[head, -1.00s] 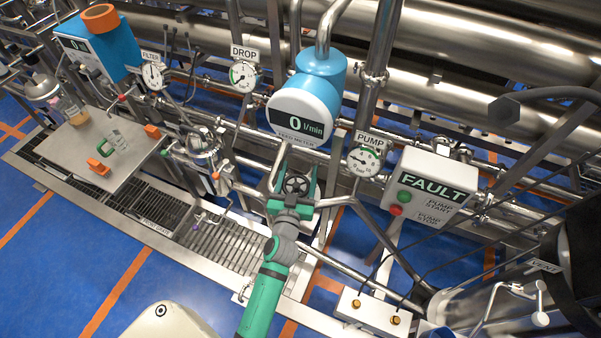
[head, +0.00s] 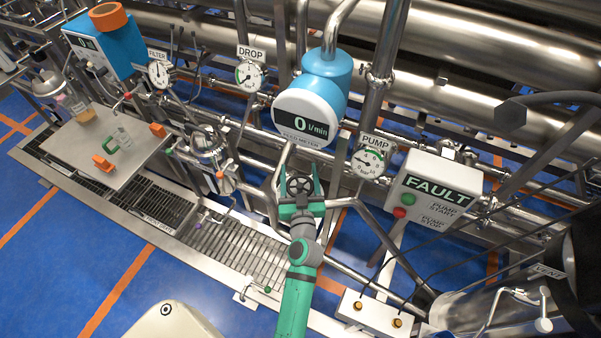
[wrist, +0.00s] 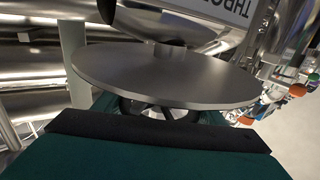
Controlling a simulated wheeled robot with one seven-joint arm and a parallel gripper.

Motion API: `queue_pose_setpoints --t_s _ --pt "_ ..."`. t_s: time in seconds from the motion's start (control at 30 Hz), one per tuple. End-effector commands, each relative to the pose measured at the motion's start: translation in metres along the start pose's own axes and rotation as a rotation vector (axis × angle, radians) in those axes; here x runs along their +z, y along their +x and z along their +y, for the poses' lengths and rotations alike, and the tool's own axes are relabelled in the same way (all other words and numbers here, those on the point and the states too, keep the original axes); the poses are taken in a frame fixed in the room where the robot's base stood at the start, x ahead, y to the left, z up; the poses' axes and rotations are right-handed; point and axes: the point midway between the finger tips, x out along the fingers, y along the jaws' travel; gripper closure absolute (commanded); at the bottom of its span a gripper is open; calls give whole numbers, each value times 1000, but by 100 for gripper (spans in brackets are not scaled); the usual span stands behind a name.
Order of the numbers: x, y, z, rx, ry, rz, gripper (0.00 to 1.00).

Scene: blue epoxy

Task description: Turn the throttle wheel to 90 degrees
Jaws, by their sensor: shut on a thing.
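The throttle wheel (head: 299,184) is a small dark handwheel on the pipework below the blue feed meter (head: 307,122), which reads 0 l/min. My green gripper (head: 301,190) has its fingers on either side of the wheel and is shut on it. In the wrist view a flat grey disc (wrist: 165,75) fills the middle, and part of the dark wheel (wrist: 155,108) shows under it, just beyond my gripper's dark edge. A partly cut-off, upside-down throttle label (wrist: 225,10) is at the top. The wheel's angle cannot be read.
The drop gauge (head: 249,76) and pump gauge (head: 368,162) flank the meter. A white box (head: 434,190) shows FAULT above green and red buttons. Steel pipes run close around my gripper. A tray table (head: 105,150) stands left. Blue floor (head: 130,290) is open in front.

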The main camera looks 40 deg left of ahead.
Motion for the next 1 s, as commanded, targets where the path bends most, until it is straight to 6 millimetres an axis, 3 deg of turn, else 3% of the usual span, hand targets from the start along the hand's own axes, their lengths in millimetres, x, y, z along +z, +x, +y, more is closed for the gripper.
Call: queue_pose_setpoints --t_s 0.57,1.0 --pt "0 -1 -6 -185 0 0 58" --pt "0 -5 -17 -489 -1 1 58"
